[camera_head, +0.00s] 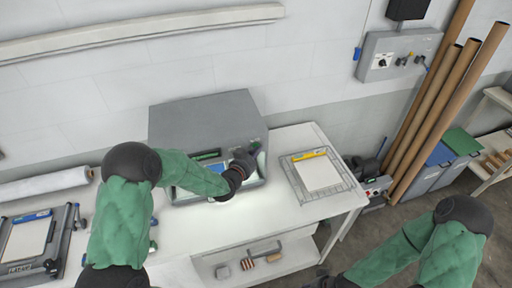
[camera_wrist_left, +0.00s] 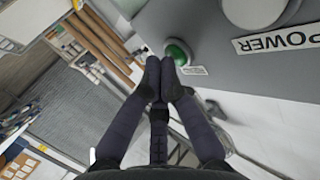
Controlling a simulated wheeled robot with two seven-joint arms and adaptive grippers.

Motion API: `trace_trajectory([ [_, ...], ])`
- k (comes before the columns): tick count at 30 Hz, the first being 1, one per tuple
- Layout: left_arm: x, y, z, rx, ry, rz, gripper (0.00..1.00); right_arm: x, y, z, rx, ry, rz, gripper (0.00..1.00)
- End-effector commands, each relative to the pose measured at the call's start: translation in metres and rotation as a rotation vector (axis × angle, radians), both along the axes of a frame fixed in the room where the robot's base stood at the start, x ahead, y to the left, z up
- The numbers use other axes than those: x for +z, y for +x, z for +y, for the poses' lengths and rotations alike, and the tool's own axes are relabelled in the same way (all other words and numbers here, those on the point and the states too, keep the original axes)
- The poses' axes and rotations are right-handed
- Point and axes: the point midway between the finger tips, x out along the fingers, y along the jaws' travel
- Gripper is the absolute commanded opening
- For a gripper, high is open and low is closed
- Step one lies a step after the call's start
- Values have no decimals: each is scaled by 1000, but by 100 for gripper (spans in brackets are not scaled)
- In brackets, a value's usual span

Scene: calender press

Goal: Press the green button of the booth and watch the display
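The booth (camera_head: 205,120) is a grey box on the white table, with a bright lit opening low in its front. A small dark panel with green (camera_head: 207,155) on its front may be the display; I cannot read it. My left gripper (camera_head: 250,158) is at the right part of the booth's front. In the left wrist view, the round green button (camera_wrist_left: 178,52) has a pale rim. My left gripper's fingertips (camera_wrist_left: 162,70) are together right at the button and partly cover it; contact is unclear. My right gripper (camera_head: 325,282) is dark and cut off at the bottom edge.
A tray with a white sheet (camera_head: 318,175) lies right of the booth. A wall control box (camera_head: 397,55) and leaning cardboard tubes (camera_head: 440,105) are farther right.

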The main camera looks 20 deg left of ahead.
Motion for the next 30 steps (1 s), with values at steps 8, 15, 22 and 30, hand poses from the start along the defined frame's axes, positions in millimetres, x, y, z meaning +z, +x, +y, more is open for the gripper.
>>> trace_trajectory([
  [8,0,-10,-7,0,0,0,0,-5,0,0,0,0,0,40],
  [15,0,-11,-7,0,0,0,0,-4,0,0,0,0,0,40],
  [22,0,-18,-13,-2,0,0,0,-6,0,0,0,0,0,40],
  [30,0,-37,-26,-2,0,0,0,-8,0,0,0,0,0,40],
])
